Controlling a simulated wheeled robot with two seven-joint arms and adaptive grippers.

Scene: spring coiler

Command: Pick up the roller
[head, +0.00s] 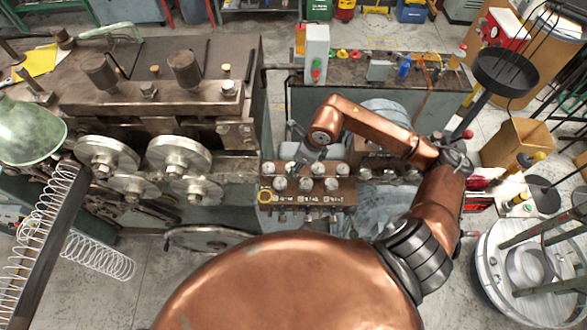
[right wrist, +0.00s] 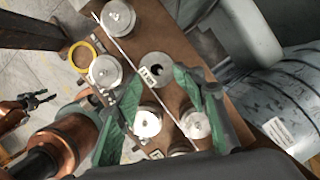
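Several silvery rollers (head: 331,184) stand in two rows on a brown block in the middle of the head view. In the right wrist view, one grey roller (right wrist: 155,68) with a dark central hole lies between my fingertips. Other rollers (right wrist: 105,70) stand around it. My right gripper (head: 303,168) is over the left part of the rows; its green fingers (right wrist: 162,85) are spread with nothing gripped. I cannot tell how far the tips are above the block. My left gripper (right wrist: 32,104) appears small at the wrist view's left edge; its opening is unclear. The head view does not show it.
A yellow ring (head: 265,197) lies at the block's front left corner. The coiling machine with large steel wheels (head: 179,155) stands to the left, with a long spring (head: 42,225) beside it. A grey control box (head: 316,52) stands behind the block.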

